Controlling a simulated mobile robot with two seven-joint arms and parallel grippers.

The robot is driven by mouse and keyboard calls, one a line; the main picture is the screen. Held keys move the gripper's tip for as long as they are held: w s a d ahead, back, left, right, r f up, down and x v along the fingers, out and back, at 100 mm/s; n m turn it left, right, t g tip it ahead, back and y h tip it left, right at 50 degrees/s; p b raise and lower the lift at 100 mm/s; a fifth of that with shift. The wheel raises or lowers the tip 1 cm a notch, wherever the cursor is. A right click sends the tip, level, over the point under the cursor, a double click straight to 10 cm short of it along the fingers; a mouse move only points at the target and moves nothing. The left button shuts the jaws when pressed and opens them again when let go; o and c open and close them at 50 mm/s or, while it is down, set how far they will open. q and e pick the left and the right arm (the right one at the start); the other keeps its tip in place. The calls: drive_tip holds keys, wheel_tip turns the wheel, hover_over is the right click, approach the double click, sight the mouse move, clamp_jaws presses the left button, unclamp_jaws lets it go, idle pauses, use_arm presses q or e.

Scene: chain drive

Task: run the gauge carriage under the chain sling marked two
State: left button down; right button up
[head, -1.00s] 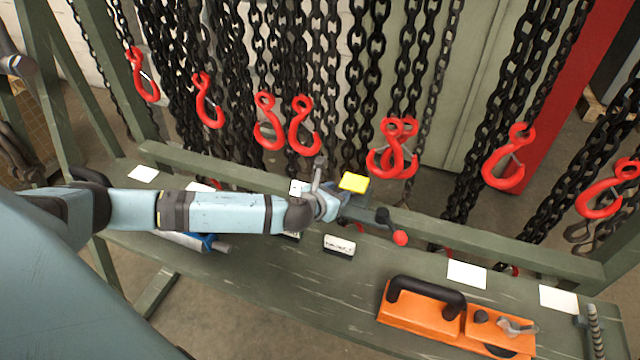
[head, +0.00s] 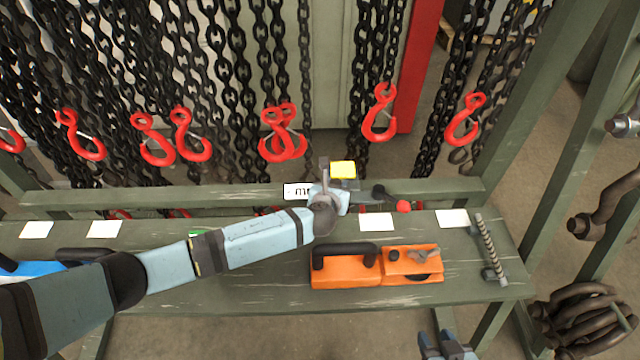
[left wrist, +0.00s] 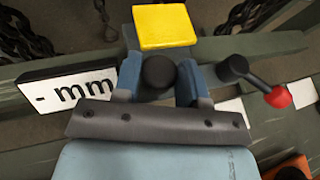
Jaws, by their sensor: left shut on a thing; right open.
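The gauge carriage sits at the long green rail (head: 240,192), with a yellow block (head: 343,169), a white "mm" plate (head: 296,191) and a lever with a red ball (head: 403,206). My left gripper (left wrist: 158,82) is shut on its black knob (left wrist: 159,71). Black chain slings with red hooks hang behind the rail. In the head view the carriage lies between a doubled pair of hooks (head: 283,134) on its left and a single hook (head: 380,113) on its right. No sling number is readable. My right gripper (head: 446,346) is open and empty at the bottom edge.
White cards (head: 376,222) lie along the bench (head: 260,288), with no readable marks. An orange tool with a black handle (head: 345,268) and a threaded rod (head: 490,248) lie on its right part. A green upright (head: 535,95) stands right of the chains.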

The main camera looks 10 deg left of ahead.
use_arm(q)
drive_tip(key=shift+d, duration=0.15)
drive_tip(key=c, duration=0.7)
unclamp_jaws()
drive_tip(key=shift+r, duration=0.1)
wheel_tip(320, 180, up, 20)
drive_tip(key=shift+f+p, duration=0.1)
drive_tip(key=shift+p, duration=0.95)
